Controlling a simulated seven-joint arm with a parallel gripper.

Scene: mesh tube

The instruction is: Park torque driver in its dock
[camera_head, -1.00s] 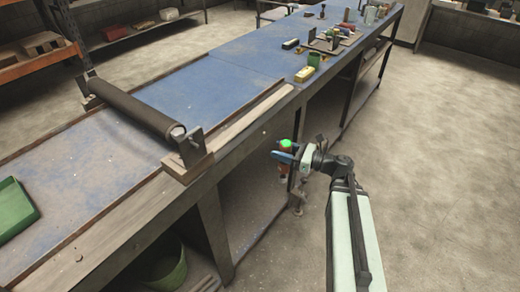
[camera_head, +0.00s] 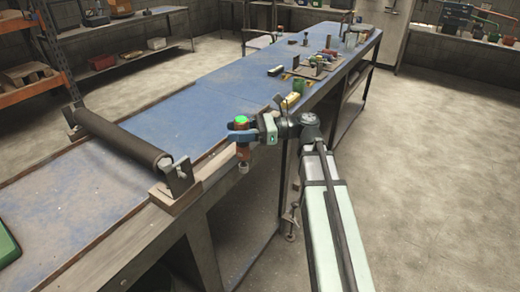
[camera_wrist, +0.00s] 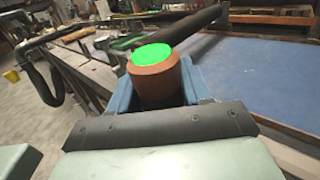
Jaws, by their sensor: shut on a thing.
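The torque driver has a brown-orange body (camera_head: 243,152) and a bright green cap. In the head view it hangs roughly upright near the bench's right edge. My gripper (camera_head: 241,136), with blue fingers, is shut around its upper part. In the wrist view the driver (camera_wrist: 153,84) sits between the blue fingers, green cap towards the camera; its lower end is hidden. A small wooden fixture (camera_head: 317,70) with several tools and fittings stands on the far part of the bench, beyond my gripper. I cannot tell which part of it is the dock.
The long blue-topped bench (camera_head: 150,132) runs away from me. A dark roller (camera_head: 120,138) on brackets lies across its near part. A green cup (camera_head: 299,86) and a yellow block (camera_head: 291,101) stand near the right edge before the fixture. The floor at right is clear.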

